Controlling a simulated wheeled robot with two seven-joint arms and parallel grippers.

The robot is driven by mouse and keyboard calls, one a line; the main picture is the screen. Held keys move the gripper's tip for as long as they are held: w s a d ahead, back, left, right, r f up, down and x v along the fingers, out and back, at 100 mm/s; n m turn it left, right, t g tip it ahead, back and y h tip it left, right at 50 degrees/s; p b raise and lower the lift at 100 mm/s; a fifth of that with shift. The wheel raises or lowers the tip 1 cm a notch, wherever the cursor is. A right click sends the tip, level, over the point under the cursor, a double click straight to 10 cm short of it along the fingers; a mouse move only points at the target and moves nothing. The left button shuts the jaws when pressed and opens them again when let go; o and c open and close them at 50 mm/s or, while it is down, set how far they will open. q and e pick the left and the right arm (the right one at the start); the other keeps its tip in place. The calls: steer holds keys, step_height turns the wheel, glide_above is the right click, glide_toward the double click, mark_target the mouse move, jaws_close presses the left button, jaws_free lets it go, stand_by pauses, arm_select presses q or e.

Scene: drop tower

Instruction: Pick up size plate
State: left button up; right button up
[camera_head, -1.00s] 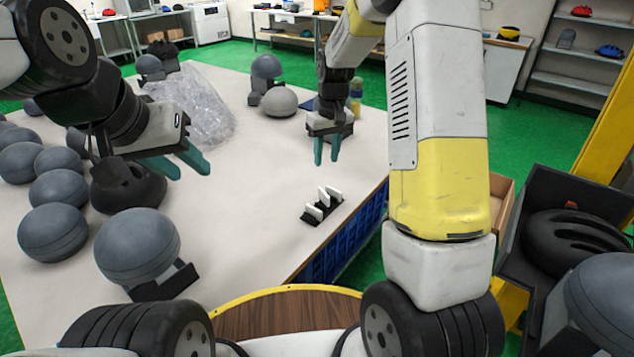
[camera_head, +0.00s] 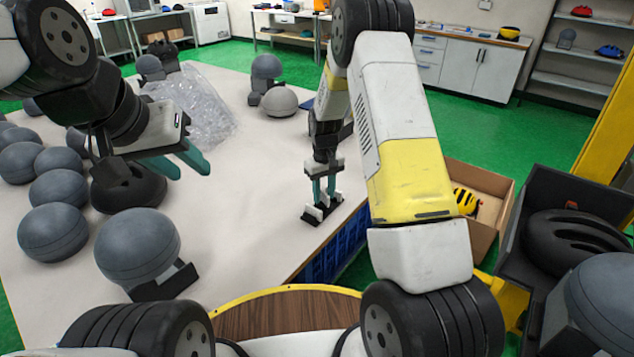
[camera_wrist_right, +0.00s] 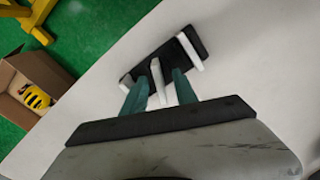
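The size plates are small white plates standing upright in a black holder (camera_head: 309,219) near the right edge of the table. In the right wrist view the black holder (camera_wrist_right: 186,47) carries a middle white plate (camera_wrist_right: 157,78), a plate at its right end (camera_wrist_right: 190,48) and one partly hidden at its left (camera_wrist_right: 126,84). My right gripper (camera_head: 324,201) points down at the holder. Its teal fingers are apart, on either side of the middle plate (camera_wrist_right: 159,92); contact cannot be told. My left gripper (camera_head: 187,168) is open and empty above the left of the table.
Several grey helmet-like domes (camera_head: 137,245) crowd the left of the table (camera_head: 235,215). Clear plastic wrap (camera_head: 195,108) and a light grey dome (camera_head: 280,102) lie further back. A cardboard box (camera_head: 490,185) with a yellow helmet (camera_head: 465,201) stands right of the table.

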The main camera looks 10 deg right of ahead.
steer(key=shift+f, duration=0.2)
jaws_close()
steer(key=shift+r, duration=0.2)
